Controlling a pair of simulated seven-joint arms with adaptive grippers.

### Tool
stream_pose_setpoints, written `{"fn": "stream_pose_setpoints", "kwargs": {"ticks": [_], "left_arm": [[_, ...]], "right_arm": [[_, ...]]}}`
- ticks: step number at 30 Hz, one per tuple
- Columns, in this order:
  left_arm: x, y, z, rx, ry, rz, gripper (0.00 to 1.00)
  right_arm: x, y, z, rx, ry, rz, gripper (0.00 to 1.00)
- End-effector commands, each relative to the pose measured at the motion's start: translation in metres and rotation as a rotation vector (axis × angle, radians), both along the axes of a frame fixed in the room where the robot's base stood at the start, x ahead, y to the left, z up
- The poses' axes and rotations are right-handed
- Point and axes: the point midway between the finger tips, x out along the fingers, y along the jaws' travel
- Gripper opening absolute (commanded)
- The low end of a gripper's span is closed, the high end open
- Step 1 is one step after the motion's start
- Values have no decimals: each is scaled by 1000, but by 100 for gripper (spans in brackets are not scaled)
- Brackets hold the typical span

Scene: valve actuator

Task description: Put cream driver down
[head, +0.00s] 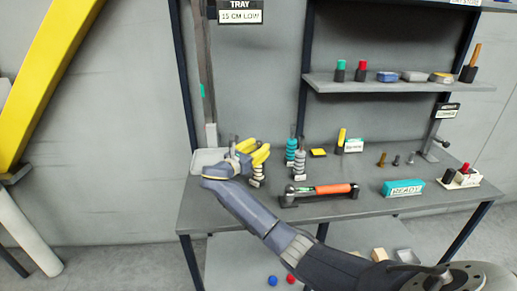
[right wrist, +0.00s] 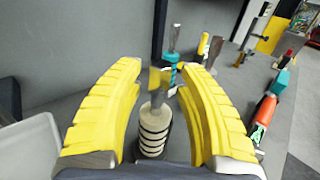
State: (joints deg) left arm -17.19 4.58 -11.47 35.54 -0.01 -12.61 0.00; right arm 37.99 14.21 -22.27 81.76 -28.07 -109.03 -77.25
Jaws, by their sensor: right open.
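The cream driver (head: 257,176) has a ribbed cream handle with dark rings and stands upright on the bench at the front left. In the right wrist view the cream driver (right wrist: 153,128) is between my yellow fingers, with a visible gap on both sides. My right gripper (head: 259,152) is open around it and comes in from the front right; it also shows in the right wrist view (right wrist: 163,80). The gripper hides part of the driver in the head view. My left gripper is not in view.
A pale tray (head: 203,157) lies just left of the gripper. A teal driver (head: 291,150) and a grey driver (head: 299,165) stand close on the right. An orange-handled tool (head: 331,189) and a teal READY block (head: 403,188) are farther right. A shelf (head: 390,85) hangs above.

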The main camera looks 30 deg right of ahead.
Motion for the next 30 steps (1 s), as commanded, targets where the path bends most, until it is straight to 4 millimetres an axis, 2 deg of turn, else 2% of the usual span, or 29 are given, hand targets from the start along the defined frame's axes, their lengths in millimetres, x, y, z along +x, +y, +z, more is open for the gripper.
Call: {"fn": "stream_pose_setpoints", "kwargs": {"ticks": [5, 18, 24, 30], "left_arm": [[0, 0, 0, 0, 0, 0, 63], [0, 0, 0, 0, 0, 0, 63], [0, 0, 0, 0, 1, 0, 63], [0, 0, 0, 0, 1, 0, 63]], "right_arm": [[-5, 16, 0, 1, 0, 2, 37], [-32, 85, 1, 3, -1, 2, 37], [-40, 104, 1, 1, -1, 1, 37], [-43, 112, 2, 1, -2, 1, 37]]}}
